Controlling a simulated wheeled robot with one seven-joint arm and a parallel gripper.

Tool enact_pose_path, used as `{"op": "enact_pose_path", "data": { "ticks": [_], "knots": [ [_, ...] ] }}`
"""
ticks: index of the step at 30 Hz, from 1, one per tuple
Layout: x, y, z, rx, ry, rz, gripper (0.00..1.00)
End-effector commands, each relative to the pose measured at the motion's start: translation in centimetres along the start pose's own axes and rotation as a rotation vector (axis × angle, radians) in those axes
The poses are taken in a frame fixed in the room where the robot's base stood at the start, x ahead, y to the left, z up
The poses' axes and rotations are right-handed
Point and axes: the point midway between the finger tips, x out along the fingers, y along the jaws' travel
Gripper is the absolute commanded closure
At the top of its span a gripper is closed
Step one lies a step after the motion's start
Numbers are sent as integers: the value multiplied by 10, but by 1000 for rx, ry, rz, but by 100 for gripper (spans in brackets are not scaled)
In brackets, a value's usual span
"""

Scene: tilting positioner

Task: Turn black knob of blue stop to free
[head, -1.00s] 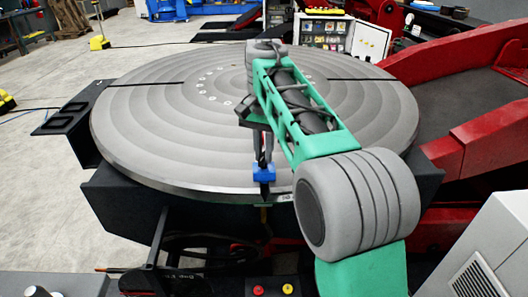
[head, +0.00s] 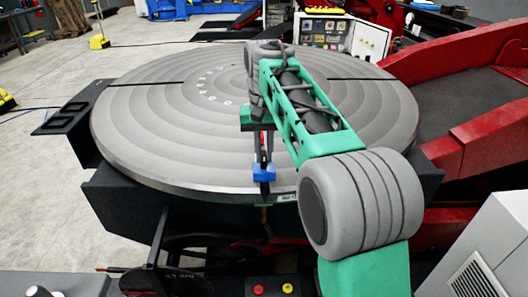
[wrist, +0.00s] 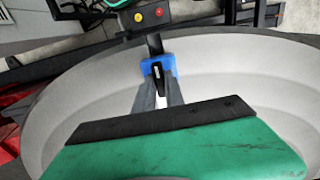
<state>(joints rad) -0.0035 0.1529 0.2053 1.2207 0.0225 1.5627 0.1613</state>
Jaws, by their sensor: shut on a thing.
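The blue stop (head: 264,173) sits at the near rim of the round grey turntable (head: 140,140); it also shows in the wrist view (wrist: 171,64). A black piece sticks out from the stop past the rim. The black knob (wrist: 157,76), with a white mark, shows at the stop between my fingers. My gripper (head: 263,160) points down onto the stop. In the wrist view my gripper's (wrist: 158,84) grey fingers close in on both sides of the knob and are shut on it.
Red (head: 258,290) and yellow (head: 288,288) buttons sit on a panel below the rim. A large red frame (head: 485,130) stands at the right. A black bracket (head: 75,108) juts out at the left. The turntable top is otherwise clear.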

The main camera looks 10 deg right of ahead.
Motion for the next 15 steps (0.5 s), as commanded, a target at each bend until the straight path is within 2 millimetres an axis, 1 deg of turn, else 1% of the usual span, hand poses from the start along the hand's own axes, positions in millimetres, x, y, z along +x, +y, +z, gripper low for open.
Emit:
{"op": "enact_pose_path", "data": {
  "ticks": [5,6,14,15],
  "knots": [
    [0,0,0,0,-1,0,100],
    [0,0,0,0,-1,0,85],
    [0,0,0,1,0,0,64],
    [0,0,0,1,0,0,64]
  ]
}}
